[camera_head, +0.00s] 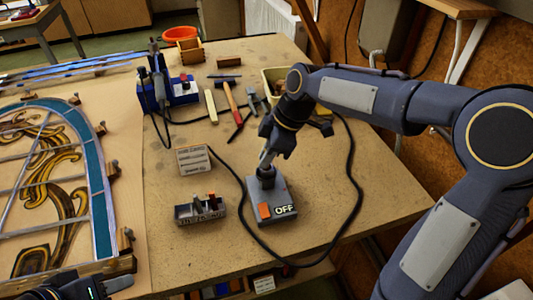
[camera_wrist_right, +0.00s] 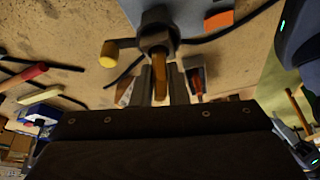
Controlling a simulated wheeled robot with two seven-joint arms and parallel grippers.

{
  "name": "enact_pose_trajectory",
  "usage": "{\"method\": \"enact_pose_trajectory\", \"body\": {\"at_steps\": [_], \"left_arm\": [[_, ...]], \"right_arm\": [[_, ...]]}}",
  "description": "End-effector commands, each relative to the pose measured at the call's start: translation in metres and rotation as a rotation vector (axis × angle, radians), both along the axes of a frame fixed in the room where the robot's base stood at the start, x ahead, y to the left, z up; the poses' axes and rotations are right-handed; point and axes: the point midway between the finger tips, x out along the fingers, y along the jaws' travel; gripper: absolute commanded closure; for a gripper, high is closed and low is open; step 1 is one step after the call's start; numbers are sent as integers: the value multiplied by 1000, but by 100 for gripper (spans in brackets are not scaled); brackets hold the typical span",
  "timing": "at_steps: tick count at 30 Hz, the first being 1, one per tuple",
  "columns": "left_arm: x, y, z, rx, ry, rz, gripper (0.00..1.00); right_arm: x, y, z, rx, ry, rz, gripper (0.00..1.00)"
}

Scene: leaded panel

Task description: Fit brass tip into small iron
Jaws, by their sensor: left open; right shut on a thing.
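The small iron (camera_head: 268,195) appears to be the grey box with an orange switch and an "OFF" label on the bench. In the right wrist view its dark round socket (camera_wrist_right: 153,24) shows, with a yellow-ended knob (camera_wrist_right: 108,55) at its side. My right gripper (camera_head: 265,165) points down at the box. It is shut on the brass tip (camera_wrist_right: 161,78), whose end meets the socket's mouth. I cannot tell whether it is inside. My left gripper (camera_head: 115,284) is open at the lower left, partly cut off, over the leaded panel's edge.
A small metal tray (camera_head: 200,209) and a printed card (camera_head: 193,160) are left of the box. A black cable (camera_head: 352,165) loops around it. A blue station (camera_head: 183,92), tools and a bin stand further back. The leaded panel (camera_head: 60,180) covers the left.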

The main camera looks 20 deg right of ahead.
Motion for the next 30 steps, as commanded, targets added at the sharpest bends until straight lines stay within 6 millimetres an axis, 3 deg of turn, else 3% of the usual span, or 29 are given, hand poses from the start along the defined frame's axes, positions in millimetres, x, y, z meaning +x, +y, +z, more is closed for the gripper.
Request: {"method": "enact_pose_trajectory", "body": {"at_steps": [12,13,18,26,30], "left_arm": [[0,0,-10,0,0,0,59],[0,0,-9,0,0,0,59],[0,0,-8,0,0,0,59],[0,0,-8,0,0,0,59],[0,0,-9,0,0,0,59]], "right_arm": [[0,0,-12,0,0,0,100],[0,0,-11,0,0,0,84],[0,0,-10,0,0,0,61],[0,0,-10,0,0,0,61],[-1,-4,0,0,-2,-1,61]]}}
